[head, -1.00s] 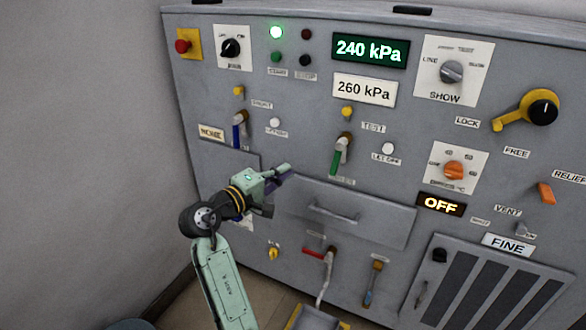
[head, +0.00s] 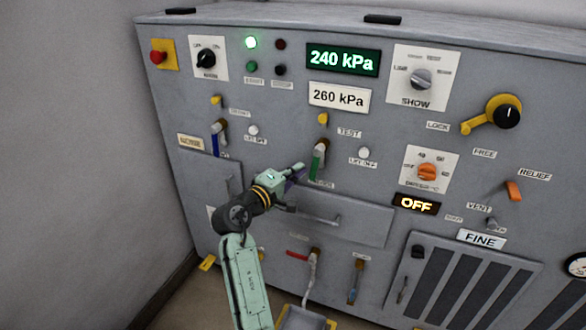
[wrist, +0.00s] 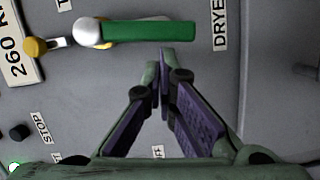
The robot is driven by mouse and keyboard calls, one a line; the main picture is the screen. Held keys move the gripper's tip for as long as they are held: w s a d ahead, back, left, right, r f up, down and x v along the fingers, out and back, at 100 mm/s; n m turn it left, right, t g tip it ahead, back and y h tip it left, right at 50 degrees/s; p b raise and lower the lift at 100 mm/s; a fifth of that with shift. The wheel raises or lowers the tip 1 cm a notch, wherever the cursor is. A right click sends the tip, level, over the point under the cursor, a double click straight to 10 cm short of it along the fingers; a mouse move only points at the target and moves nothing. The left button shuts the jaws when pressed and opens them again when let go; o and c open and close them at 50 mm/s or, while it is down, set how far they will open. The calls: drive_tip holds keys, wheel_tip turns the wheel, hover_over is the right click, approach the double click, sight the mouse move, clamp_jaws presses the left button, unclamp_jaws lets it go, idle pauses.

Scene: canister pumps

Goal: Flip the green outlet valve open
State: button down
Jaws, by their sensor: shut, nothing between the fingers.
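The green outlet valve handle (head: 317,163) hangs downward from its brass fitting on the panel, below the "TEST" yellow knob. In the wrist view the green handle (wrist: 150,31) lies across the top, with a white ball-shaped part at its left end. My gripper (head: 300,172) is just left of the handle's lower end in the head view. In the wrist view my gripper (wrist: 164,62) has its fingertips together, with nothing between them, just below the green handle in the picture. I cannot tell whether the tips touch it.
A blue-handled valve (head: 217,138) is to the left. A drawer (head: 350,220) with a bar handle lies below the green handle. A white button (head: 364,153) and an orange dial (head: 427,172) are to the right. A green display (head: 342,60) reads 240 kPa.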

drive_tip(key=shift+s+d+f+n+p, duration=0.15)
drive_tip(key=shift+d+f+n+p, duration=0.05)
drive_tip(key=shift+d+n+p, duration=0.2)
drive_tip(key=shift+s+d+f+n+p, duration=0.15)
drive_tip(key=shift+d+f+n+p, duration=0.1)
drive_tip(key=shift+d+n, duration=0.25)
